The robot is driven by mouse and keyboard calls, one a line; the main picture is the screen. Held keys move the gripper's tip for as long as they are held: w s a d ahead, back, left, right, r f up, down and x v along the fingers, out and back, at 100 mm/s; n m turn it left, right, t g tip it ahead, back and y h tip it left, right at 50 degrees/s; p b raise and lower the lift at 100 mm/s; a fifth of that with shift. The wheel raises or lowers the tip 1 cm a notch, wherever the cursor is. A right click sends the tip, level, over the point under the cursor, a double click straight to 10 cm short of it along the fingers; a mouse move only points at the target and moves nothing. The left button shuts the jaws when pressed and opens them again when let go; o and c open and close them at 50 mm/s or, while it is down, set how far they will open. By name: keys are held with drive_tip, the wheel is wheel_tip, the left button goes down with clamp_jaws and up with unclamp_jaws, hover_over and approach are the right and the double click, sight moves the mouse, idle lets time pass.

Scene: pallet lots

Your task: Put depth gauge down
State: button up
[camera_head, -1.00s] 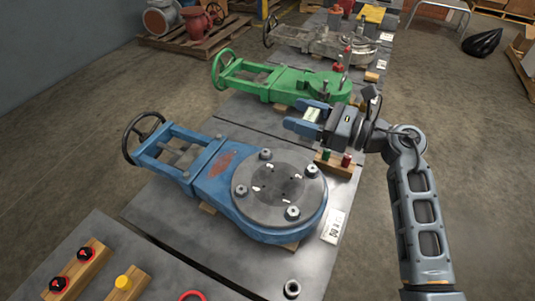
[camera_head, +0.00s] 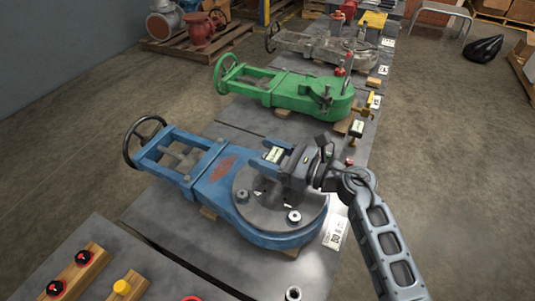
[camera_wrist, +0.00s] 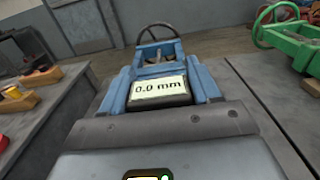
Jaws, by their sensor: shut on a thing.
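My gripper (camera_head: 274,153) is shut on the depth gauge (camera_wrist: 158,91), whose pale display reads "0.0 mm" in the wrist view. The gauge's display (camera_head: 273,155) also shows between the blue fingers in the head view. My gripper holds it over the round grey flange plate (camera_head: 252,213) of the blue gate valve (camera_head: 215,178). The gauge's underside is hidden, so I cannot tell whether it touches the plate. My gripper and wrist cover part of the plate and some of its bolts.
A green valve (camera_head: 285,92) and a grey valve (camera_head: 318,46) lie farther back on the tables. Wooden blocks with red and yellow knobs (camera_head: 76,272) sit at the front left. A white label card (camera_head: 335,232) lies right of the blue valve.

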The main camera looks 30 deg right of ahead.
drive_tip(key=shift+r, duration=0.1)
drive_tip(key=o, duration=1.5)
drive_tip(key=shift+f, duration=0.2)
drive_tip(key=shift+r, duration=0.1)
drive_tip(key=shift+r, duration=0.2)
drive_tip(key=v, duration=1.2)
drive_tip(key=shift+f+b, duration=0.15)
drive_tip(key=shift+b, duration=0.2)
